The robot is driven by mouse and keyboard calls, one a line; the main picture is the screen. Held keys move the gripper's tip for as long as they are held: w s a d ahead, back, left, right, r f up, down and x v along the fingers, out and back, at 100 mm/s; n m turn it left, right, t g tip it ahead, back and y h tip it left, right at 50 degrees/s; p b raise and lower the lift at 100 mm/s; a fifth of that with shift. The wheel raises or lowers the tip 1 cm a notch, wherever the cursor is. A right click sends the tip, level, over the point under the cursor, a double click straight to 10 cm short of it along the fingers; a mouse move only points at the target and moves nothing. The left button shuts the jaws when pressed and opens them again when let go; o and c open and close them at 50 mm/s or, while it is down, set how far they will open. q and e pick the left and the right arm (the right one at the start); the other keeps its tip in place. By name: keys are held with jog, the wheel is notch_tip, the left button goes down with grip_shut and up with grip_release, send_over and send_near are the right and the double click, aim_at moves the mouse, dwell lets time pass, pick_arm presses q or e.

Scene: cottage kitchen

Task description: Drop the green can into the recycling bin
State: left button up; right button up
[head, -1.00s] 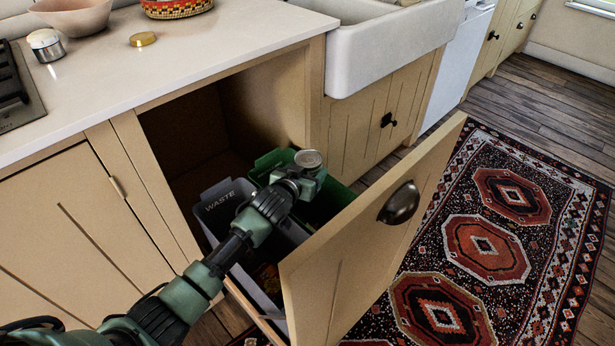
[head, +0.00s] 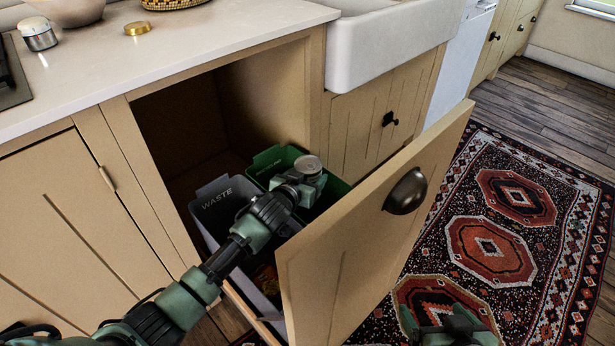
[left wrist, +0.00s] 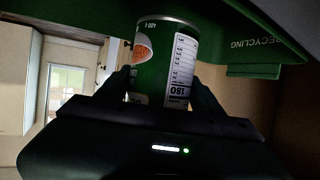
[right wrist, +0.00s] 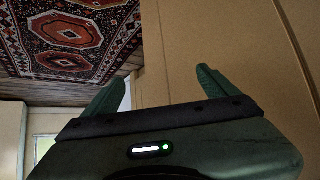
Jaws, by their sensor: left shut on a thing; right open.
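The green can (left wrist: 162,65), with a printed label and a metal end, is held between the fingers of my left gripper (left wrist: 160,88), which is shut on it. In the head view only the can's grey top (head: 308,164) shows clearly, at the mouth of the green recycling bin (head: 272,161). The bin's wall and "RECYCLING" lettering (left wrist: 258,43) show close to the can in the left wrist view. I cannot tell how deep the can sits in the mouth. My right gripper (right wrist: 163,88) is open and empty, facing the beige drawer front.
The grey waste bin (head: 222,196) stands beside the recycling bin in the pulled-out drawer, partly under my left arm. The drawer front (head: 365,240) stands out over the patterned rug (head: 490,250). A jar (head: 38,35) and a gold lid (head: 137,28) are on the counter.

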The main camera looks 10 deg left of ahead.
pick_arm(q)
jog(key=shift+f+b, duration=0.7)
jog(key=shift+f, duration=0.1)
pick_arm(e)
jog(key=w+a+r+t+y, duration=0.1)
jog(key=w+a+r+t, duration=0.1)
jog(key=w+r+t, duration=0.3)
jog(key=shift+w+a+r, duration=0.15)
jog(key=shift+a+r, duration=0.05)
jog(key=shift+r, duration=0.8)
pick_arm(q)
jog(key=o, duration=1.4)
jog(key=shift+p+v, duration=1.35)
jog(key=shift+v, duration=2.55)
pick_arm(e)
jog(key=s+d+f+g+h, duration=0.1)
jog(key=s+d+f+g, duration=0.3)
jog(key=s+f+g, duration=0.3)
jog(key=shift+s+f+g+h, duration=0.3)
jog(key=shift+s+f, duration=1.1)
jog(key=shift+s, duration=0.1)
